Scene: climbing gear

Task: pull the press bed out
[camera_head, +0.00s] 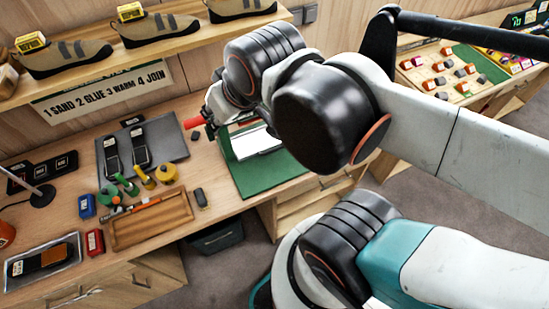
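A green press (268,178) stands on the wooden workbench, right of the grey mat. A pale flat plate (256,140), which looks like its bed, shows in the green frame; the arm hides its right and upper parts. My arm reaches over the press from the right. My gripper (212,122) is at the press's upper left, mostly hidden behind my wrist, beside a red handle-like piece (194,122). I cannot tell whether it touches that piece or how its fingers stand.
Left of the press are a grey mat (176,137) with dark shoe soles, small bottles (165,173), a wooden tray (150,222) and a small dark block (200,197). A shelf (190,38) with shoes hangs above. A bin (218,237) stands below the bench.

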